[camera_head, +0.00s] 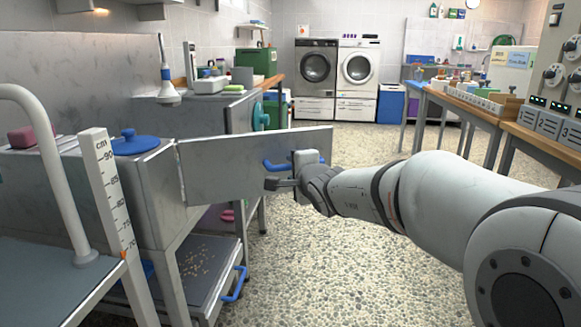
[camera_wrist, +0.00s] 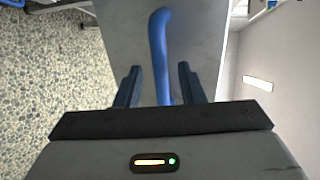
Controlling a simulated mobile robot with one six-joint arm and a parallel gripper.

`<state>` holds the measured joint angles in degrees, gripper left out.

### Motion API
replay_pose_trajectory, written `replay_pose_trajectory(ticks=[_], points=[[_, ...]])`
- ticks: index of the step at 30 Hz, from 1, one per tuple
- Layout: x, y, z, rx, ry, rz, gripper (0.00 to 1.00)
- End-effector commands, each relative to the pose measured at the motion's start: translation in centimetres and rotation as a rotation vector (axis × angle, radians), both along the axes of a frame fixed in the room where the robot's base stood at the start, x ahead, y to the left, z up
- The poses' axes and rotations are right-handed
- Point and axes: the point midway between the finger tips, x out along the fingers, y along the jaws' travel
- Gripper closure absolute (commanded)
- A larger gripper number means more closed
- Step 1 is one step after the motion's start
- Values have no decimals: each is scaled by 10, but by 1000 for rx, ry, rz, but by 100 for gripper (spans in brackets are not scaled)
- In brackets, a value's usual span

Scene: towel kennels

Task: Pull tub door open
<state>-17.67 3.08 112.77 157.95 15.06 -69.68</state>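The tub door (camera_head: 222,165) is a flat grey metal panel in the head view. It stands swung out from the metal tub unit (camera_head: 160,185), hinged at its left edge. Its blue bar handle (camera_head: 276,165) is on the side facing me. My gripper (camera_head: 272,177) is at the handle, near the door's free end. In the wrist view the two dark fingers (camera_wrist: 159,72) stand apart on either side of the blue handle (camera_wrist: 159,45), with a gap on each side. The door panel (camera_wrist: 201,30) lies behind the handle. Part of the door is hidden by my gripper.
Below the door is a tray (camera_head: 205,268) with a blue handle (camera_head: 236,283). A white post with a height scale (camera_head: 112,205) and a table (camera_head: 45,280) are near left. A bench (camera_head: 500,115) stands right. The speckled floor (camera_head: 310,255) is clear.

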Motion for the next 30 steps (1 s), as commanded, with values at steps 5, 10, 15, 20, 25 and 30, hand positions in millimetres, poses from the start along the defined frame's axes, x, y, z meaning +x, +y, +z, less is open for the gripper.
replay_pose_trajectory(ticks=[5, 10, 15, 20, 25, 30], points=[[-25, -11, 7, -1, 0, 0, 65], [-37, -16, 8, 0, 1, 0, 65], [-38, -17, 8, -1, 1, -1, 65], [-38, -17, 8, -1, 0, -1, 69], [-44, -18, 8, -39, -21, 32, 83], [-65, -19, 3, -156, -70, 149, 96]])
